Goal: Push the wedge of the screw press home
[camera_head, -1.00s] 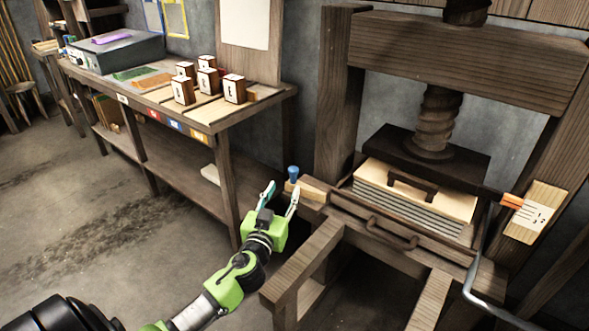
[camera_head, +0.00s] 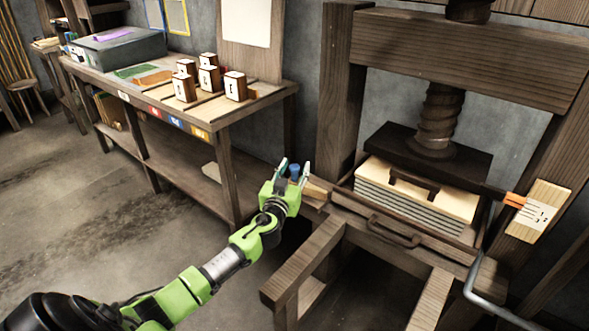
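The screw press (camera_head: 455,57) stands at the right, a dark wooden frame with a thick screw over a stack of pale boards (camera_head: 415,195). At the left end of its bed is a light wooden wedge (camera_head: 317,189), with a blue knob (camera_head: 295,171) at its outer end. My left gripper (camera_head: 293,168) is at the knob, its two fingers apart on either side of it. I cannot tell whether they touch it. The gripper hides part of the wedge's outer end. My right gripper is not in view.
A workbench (camera_head: 148,93) with several small wooden blocks stands left of the press. A pale marked plate (camera_head: 538,212) with an orange-banded pointer (camera_head: 514,200) is at the press's right post. A grey metal bar (camera_head: 478,296) hangs below. The floor (camera_head: 110,225) at left is clear.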

